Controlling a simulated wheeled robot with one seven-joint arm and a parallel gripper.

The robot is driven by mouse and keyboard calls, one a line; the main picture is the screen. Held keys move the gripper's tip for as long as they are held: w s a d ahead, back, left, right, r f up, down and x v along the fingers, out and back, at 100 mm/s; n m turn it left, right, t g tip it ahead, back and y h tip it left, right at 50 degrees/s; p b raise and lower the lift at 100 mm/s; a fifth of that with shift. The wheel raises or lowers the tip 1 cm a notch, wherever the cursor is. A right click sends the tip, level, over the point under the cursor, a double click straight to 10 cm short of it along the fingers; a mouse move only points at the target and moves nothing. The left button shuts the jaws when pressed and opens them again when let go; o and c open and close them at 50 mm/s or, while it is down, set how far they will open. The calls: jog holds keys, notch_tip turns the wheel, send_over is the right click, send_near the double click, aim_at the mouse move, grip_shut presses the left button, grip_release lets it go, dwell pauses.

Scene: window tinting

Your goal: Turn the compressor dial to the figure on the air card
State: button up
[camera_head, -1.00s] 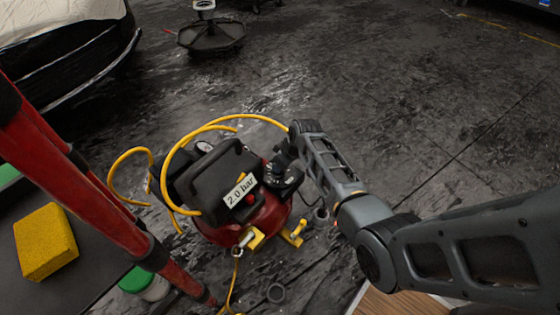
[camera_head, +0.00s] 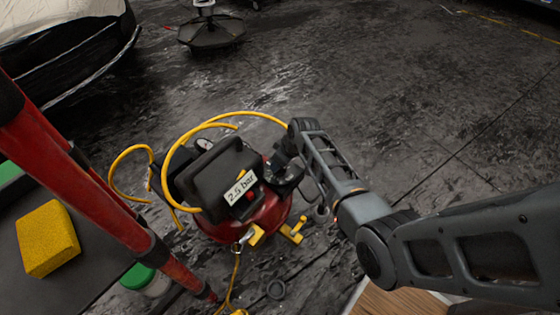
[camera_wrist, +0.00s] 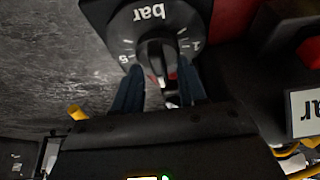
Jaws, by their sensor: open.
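The compressor (camera_head: 268,215), with a red tank and black top, stands on the floor. Its white label (camera_head: 240,188) reads "2.5 bar"; the label's edge also shows upside down in the wrist view (camera_wrist: 306,112). The black dial (camera_wrist: 152,20) has white "bar" lettering and scale figures, with a 5 at left and a 1 at right. Its black knob (camera_wrist: 156,58) is between the two blue fingers of my gripper (camera_wrist: 158,88). The fingers are apart, one each side of the knob; contact cannot be told. In the head view my arm partly hides the dial. No separate air card is distinguishable.
A yellow hose (camera_head: 222,118) loops around the compressor. Red legs (camera_head: 110,205) stand at the left, by a yellow sponge-like block (camera_head: 47,240) and a green-lidded tub (camera_head: 138,277). A car (camera_head: 75,50) is at the back left. The floor at right is open.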

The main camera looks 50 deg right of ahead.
jog(key=p+v, duration=0.3)
jog(key=v, duration=0.4)
jog(key=shift+s+r, duration=0.2)
jog(key=shift+r, duration=0.15)
dwell(0.4)
